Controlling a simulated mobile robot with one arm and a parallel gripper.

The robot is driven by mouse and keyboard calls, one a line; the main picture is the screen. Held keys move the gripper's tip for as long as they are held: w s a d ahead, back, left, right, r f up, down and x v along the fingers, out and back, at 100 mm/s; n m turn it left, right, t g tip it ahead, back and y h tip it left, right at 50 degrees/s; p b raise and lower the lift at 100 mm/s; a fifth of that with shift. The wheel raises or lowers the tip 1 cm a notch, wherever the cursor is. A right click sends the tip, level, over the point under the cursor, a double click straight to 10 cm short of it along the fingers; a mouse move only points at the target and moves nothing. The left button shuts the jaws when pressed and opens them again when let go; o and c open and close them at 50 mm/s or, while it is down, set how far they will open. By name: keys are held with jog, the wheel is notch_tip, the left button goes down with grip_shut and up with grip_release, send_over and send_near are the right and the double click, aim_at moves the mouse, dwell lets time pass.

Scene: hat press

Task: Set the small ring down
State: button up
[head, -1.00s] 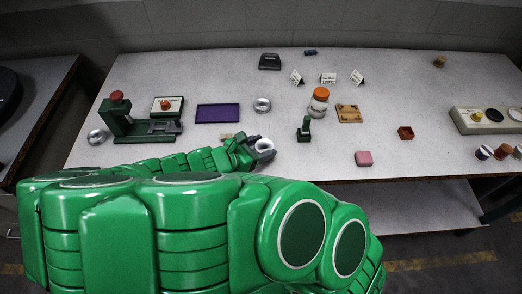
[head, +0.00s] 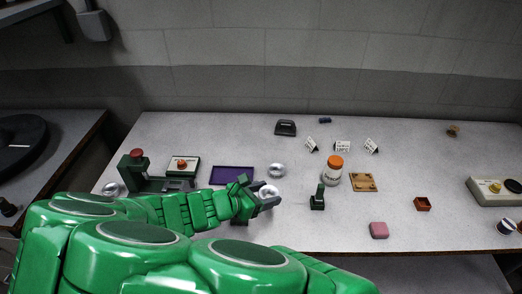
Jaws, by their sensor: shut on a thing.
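My gripper (head: 270,196) is shut on a small pale, silvery ring (head: 268,190), which shows between the fingers. The gripper is over the table (head: 330,225), just right of the purple tray (head: 230,175). I cannot tell how high the ring is above the tabletop or whether it touches it. A silver round piece (head: 278,170) lies just behind the gripper in the picture. My green arm hides the tabletop in front of the tray.
A dark green stand (head: 317,200) and an orange-lidded jar (head: 332,172) stand right of the gripper. A green press (head: 134,172) with a red knob is at left, beside another silver piece (head: 112,190). A pink block (head: 379,230) lies near the front edge. Tabletop between is clear.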

jog(key=w+a, duration=0.1)
jog(key=w, duration=0.1)
jog(key=w+a+f, duration=0.1)
jog(key=w+a, duration=0.3)
jog(key=w, duration=0.1)
jog(key=shift+a+f, duration=0.25)
jog(key=shift+f, duration=0.05)
jog(key=w+d+r+m+g, duration=0.1)
jog(key=w+r, duration=0.2)
jog(key=w, duration=0.8)
jog(key=w+d+r, duration=0.1)
jog(key=w+r, duration=0.2)
jog(key=w, duration=0.8)
send_over(252, 132)
jog(key=shift+h, duration=0.3)
jog(key=shift+s+f, duration=0.15)
jog(key=shift+f, duration=4.55)
jog(key=shift+w+f, duration=0.25)
jog(key=shift+f, duration=1.55)
jog(key=shift+f, duration=0.1)
